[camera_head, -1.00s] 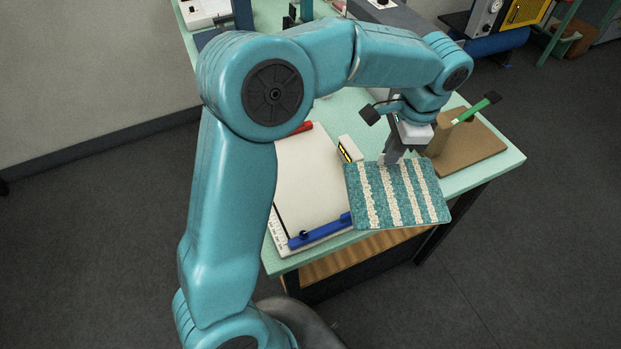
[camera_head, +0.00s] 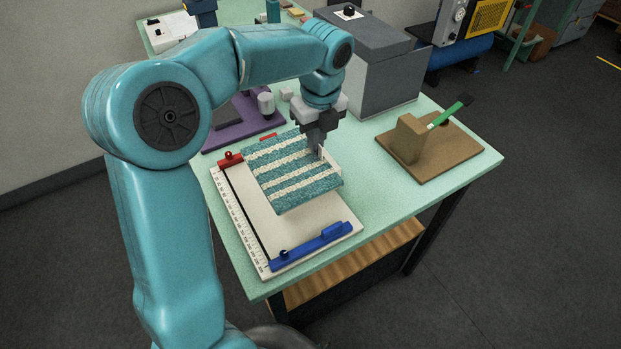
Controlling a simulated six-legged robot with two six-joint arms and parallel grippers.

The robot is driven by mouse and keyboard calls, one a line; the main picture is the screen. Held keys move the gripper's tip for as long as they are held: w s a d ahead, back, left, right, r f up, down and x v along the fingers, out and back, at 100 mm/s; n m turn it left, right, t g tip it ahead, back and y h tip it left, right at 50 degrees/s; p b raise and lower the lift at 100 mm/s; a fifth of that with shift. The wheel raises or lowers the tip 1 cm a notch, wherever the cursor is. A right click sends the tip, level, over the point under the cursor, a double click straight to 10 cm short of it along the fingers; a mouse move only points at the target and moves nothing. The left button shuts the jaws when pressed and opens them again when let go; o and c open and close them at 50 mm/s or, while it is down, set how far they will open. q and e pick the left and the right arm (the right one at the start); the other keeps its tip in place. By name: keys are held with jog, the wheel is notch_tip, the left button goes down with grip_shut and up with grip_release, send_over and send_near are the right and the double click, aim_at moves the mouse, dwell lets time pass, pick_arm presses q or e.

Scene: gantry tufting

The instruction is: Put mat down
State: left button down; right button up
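The mat (camera_head: 292,180) has teal and cream stripes. It is over the back right part of a white board (camera_head: 262,222) with a red clamp (camera_head: 229,160) at its back left and a blue bar (camera_head: 312,246) along its front. My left gripper (camera_head: 318,150) is shut on the mat's back right edge and holds it from above. The mat looks slightly raised over the board; I cannot tell whether any of it touches. The mat hides part of the board. My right gripper is not in view.
A brown base with a block (camera_head: 408,138) and a green-handled tool (camera_head: 451,110) stands at the table's right. A grey box (camera_head: 375,65) stands behind the gripper. A purple stand (camera_head: 240,122) is behind the board. The green table's front right is clear.

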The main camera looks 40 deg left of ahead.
aim_at(315, 155)
pick_arm(q)
jog(key=f, duration=0.7)
jog(key=shift+s+d, duration=0.1)
jog(key=shift+s, duration=0.1)
notch_tip(315, 155, down, 5)
jog(key=shift+w+r, duration=0.1)
jog(key=shift+w, duration=0.1)
jog(key=c, duration=1.8)
grip_release()
jog(key=shift+f, duration=0.25)
jog(key=o, duration=0.5)
jog(key=shift+r, duration=0.1)
jog(key=shift+c, duration=0.2)
jog(key=r, duration=0.8)
jog(key=d+r, duration=0.1)
jog(key=r, duration=0.3)
jog(key=shift+s+r, duration=0.1)
jog(key=shift+s, duration=0.15)
